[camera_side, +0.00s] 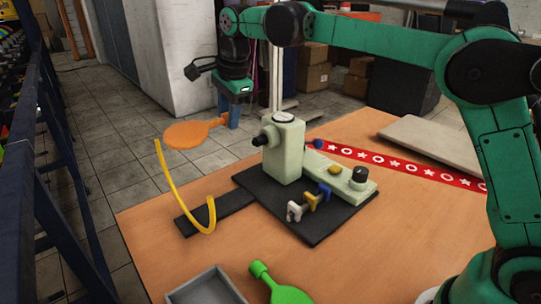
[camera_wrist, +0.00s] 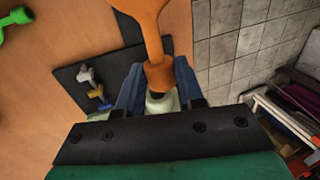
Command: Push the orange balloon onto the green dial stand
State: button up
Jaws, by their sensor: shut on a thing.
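The orange balloon (camera_side: 190,134) is held in the air by its neck, left of the pale green dial stand (camera_side: 283,155) in the side view. My gripper (camera_side: 232,117) has blue fingers shut on the neck. In the wrist view the balloon (camera_wrist: 148,12) extends to the top edge, its neck between the fingers of my gripper (camera_wrist: 158,76). The stand has a round dial on top and a black nozzle facing left. The balloon looks apart from the stand. In the wrist view a pale green part (camera_wrist: 155,107) shows below the neck, mostly hidden by my gripper.
A yellow curved strip (camera_side: 174,190) rises left of the stand. The stand's black base (camera_side: 315,232) carries small white, yellow and blue clamps. A green balloon (camera_side: 288,293) and a grey tray (camera_side: 205,290) are at the front. A red patterned strip (camera_side: 400,166) lies behind.

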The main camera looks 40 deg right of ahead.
jog(key=d+f, duration=0.3)
jog(key=f, duration=0.4)
jog(key=shift+d+f, duration=0.2)
jog(key=shift+d, duration=0.15)
jog(key=shift+d, duration=0.6)
dwell(1.3)
dwell(0.4)
jog(key=o, duration=1)
jog(key=shift+r, duration=0.1)
